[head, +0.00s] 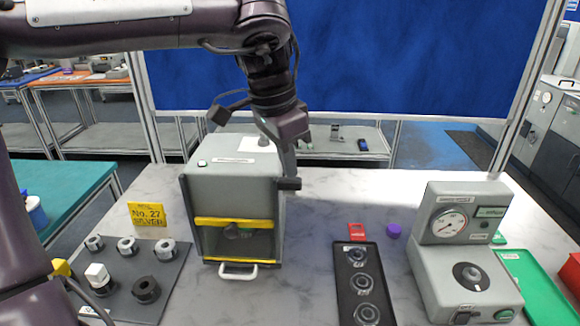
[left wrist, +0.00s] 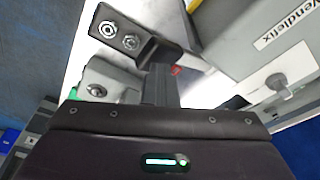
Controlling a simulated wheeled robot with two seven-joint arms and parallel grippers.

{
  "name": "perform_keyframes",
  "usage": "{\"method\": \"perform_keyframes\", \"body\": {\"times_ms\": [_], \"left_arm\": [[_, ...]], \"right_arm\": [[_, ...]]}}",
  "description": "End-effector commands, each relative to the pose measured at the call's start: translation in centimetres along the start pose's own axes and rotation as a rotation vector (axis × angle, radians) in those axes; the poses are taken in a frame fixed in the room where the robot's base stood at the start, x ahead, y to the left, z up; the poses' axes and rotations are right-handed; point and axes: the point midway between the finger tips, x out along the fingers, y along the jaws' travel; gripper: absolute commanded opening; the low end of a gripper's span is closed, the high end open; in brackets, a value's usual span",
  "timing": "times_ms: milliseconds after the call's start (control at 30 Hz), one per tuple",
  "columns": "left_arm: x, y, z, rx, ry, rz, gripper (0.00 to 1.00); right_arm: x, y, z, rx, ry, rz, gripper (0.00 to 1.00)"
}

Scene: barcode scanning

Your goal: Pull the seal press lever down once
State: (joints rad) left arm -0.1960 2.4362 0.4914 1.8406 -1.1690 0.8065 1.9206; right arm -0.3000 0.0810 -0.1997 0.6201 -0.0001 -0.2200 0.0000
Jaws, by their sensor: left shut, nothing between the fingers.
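The seal press (head: 232,185) is a grey box on the marble-look table, with a yellow-edged front opening and a white front handle. My left gripper (head: 289,165) is shut and empty, pointing down beside the press's right side. A short black bar (head: 288,184), which looks like the lever's grip, is at its fingertips. I cannot tell whether they touch. The lever's arm is mostly hidden by my gripper. My right gripper is not in view.
A black tray (head: 342,300) with several rings lies right of the press, near a red tag (head: 356,231) and a purple cap (head: 393,230). A gauge instrument (head: 462,275) stands farther right. A plate with fittings (head: 172,290) lies left, by a yellow sign (head: 147,214).

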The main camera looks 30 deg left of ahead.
Motion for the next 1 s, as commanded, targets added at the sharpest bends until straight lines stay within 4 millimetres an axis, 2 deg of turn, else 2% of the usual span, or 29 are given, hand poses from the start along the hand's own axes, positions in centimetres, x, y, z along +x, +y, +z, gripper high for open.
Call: {"method": "perform_keyframes", "body": {"times_ms": [67, 633, 1000], "left_arm": [[-0.9, 0.0, -0.2, 0.001, -0.001, 0.0, 0.0], [-1.0, 0.0, -0.2, 0.0, 0.001, -0.001, 0.0], [-3.8, 0.0, -0.8, 0.001, 0.001, -0.001, 0.0]], "right_arm": [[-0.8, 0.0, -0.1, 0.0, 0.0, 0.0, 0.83], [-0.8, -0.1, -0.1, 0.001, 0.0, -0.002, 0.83], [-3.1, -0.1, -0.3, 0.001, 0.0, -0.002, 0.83]]}}
